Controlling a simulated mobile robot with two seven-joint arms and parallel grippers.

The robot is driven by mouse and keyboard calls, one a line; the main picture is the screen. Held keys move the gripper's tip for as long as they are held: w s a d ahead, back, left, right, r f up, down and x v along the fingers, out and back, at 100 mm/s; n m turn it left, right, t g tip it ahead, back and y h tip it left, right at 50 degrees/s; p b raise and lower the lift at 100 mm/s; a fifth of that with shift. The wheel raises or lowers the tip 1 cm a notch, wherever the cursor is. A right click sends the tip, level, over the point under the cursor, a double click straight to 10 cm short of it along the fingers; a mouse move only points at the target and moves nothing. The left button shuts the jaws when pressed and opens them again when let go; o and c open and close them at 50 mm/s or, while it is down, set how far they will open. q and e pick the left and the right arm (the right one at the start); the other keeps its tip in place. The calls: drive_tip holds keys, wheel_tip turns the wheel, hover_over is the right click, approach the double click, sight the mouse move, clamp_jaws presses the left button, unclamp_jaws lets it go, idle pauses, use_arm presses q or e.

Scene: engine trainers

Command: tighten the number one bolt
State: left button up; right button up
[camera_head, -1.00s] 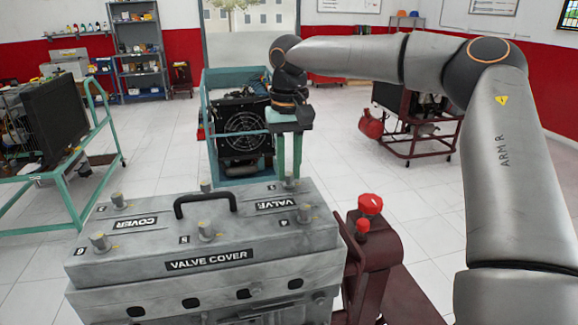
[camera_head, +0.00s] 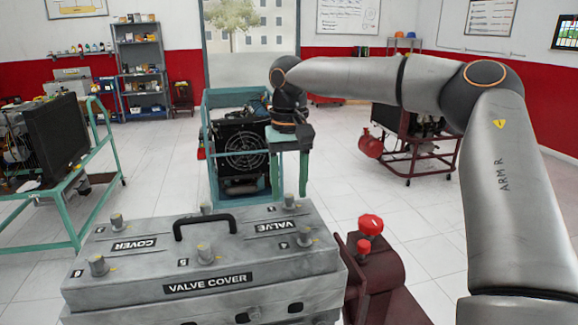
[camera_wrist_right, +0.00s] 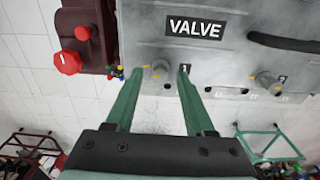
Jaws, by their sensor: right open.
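The grey valve cover (camera_head: 150,262) fills the lower part of the head view, with several upright bolts on top. The number one bolt (camera_head: 289,200) is at its far right corner; in the right wrist view it (camera_wrist_right: 159,70) lies beside a small label marked 1 (camera_wrist_right: 184,69). My right gripper (camera_head: 289,190) is open, pointing down at this corner. In the wrist view, its two green fingertips (camera_wrist_right: 158,72) appear on either side of the bolt, with a gap to it. I cannot tell whether they are at its height. My left gripper is not in view.
A black handle (camera_head: 205,220) rises from the cover. A dark red stand with red knobs (camera_head: 370,224) stands right of it. Behind are a teal-framed engine with a fan (camera_head: 243,150), another cart at left (camera_head: 60,205) and a red stand (camera_head: 410,150).

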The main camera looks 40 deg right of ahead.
sight(289, 195)
wheel_tip(289, 195, up, 12)
idle(0.4)
idle(0.4)
